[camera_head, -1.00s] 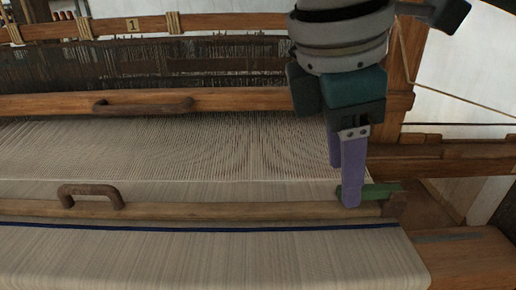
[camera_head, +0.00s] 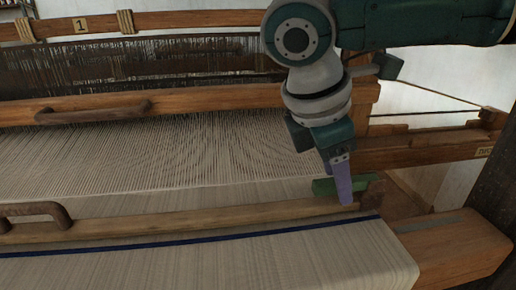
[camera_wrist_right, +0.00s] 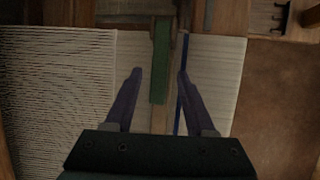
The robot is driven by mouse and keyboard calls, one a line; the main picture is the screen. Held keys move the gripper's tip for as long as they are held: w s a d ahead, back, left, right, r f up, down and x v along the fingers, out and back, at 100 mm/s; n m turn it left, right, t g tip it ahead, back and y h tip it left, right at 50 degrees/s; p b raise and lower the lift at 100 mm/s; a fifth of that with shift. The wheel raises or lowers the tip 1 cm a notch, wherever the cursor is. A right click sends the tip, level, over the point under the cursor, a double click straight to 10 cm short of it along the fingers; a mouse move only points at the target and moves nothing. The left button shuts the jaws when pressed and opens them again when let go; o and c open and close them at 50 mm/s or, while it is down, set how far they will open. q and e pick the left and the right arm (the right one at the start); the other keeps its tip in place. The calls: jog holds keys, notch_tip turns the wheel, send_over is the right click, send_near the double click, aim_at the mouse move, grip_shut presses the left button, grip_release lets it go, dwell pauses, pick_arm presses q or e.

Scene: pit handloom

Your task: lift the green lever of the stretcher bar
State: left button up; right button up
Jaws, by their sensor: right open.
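The green lever (camera_head: 324,187) lies at the right end of the wooden stretcher bar (camera_head: 200,222), near the cloth's right edge. My right gripper (camera_head: 343,202) points down at the lever. Its purple finger hides part of the lever in the head view. In the right wrist view, the two fingers of my right gripper (camera_wrist_right: 160,72) are apart. The green lever (camera_wrist_right: 159,75) runs lengthwise between them, with a gap on each side. Whether a finger touches it cannot be told. My left gripper is out of view.
A brown handle (camera_head: 35,213) stands on the bar at left. Woven cloth with a blue stripe (camera_head: 200,239) lies in front. A wooden beam (camera_head: 455,248) is at right. The beater beam (camera_head: 180,103) with its handle (camera_head: 95,112) crosses behind the gripper.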

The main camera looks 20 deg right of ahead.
grip_shut()
dwell(0.5)
dwell(1.0)
